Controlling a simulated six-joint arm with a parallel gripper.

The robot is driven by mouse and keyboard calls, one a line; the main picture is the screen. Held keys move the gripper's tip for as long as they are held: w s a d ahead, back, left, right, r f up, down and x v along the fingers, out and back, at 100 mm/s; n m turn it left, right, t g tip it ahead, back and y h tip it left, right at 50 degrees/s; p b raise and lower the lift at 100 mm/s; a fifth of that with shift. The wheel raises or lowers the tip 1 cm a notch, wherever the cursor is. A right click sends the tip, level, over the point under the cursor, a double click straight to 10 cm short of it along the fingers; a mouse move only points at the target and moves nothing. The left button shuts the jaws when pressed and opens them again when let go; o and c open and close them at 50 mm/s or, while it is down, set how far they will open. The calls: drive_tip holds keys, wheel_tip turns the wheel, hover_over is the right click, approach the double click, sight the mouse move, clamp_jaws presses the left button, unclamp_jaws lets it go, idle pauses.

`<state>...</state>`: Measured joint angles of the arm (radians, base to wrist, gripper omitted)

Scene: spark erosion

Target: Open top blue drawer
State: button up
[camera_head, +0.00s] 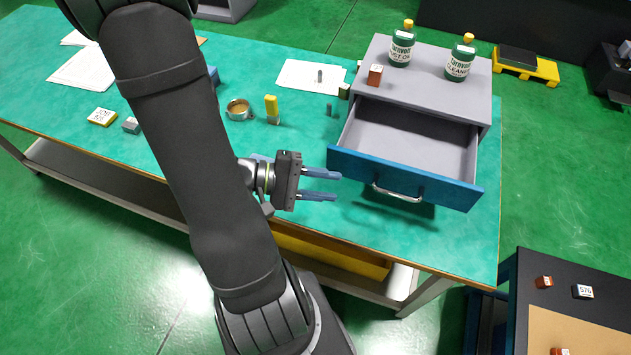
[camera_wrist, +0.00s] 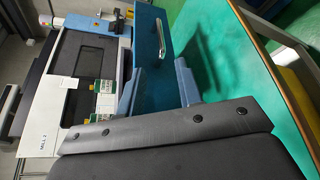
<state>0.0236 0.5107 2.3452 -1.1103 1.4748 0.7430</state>
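The blue-fronted top drawer (camera_head: 405,178) is pulled well out of the grey cabinet (camera_head: 460,100), and its inside looks empty. Its metal handle (camera_head: 397,193) sits on the middle of the front. My gripper (camera_head: 330,186) is open, just left of the drawer front and clear of the handle, with nothing between its fingers. In the wrist view, the blue drawer front (camera_wrist: 162,45) and the handle (camera_wrist: 172,37) show beyond my two blue fingers (camera_wrist: 157,85).
Two green bottles (camera_head: 401,48) and a small brown block (camera_head: 375,75) stand on the cabinet. A yellow-topped block (camera_head: 272,108) and a round tin (camera_head: 239,109) stand on the green table (camera_head: 315,135). A dark side table (camera_head: 575,272) is at lower right.

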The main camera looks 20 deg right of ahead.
sight(388, 192)
drive_tip(key=shift+v, duration=0.95)
drive_tip(key=shift+x, duration=7.05)
drive_tip(key=shift+x, duration=1.55)
drive_tip(key=shift+s+d, duration=0.1)
drive_tip(key=shift+d, duration=0.05)
drive_tip(key=shift+w+d, duration=0.15)
drive_tip(key=shift+w, duration=0.1)
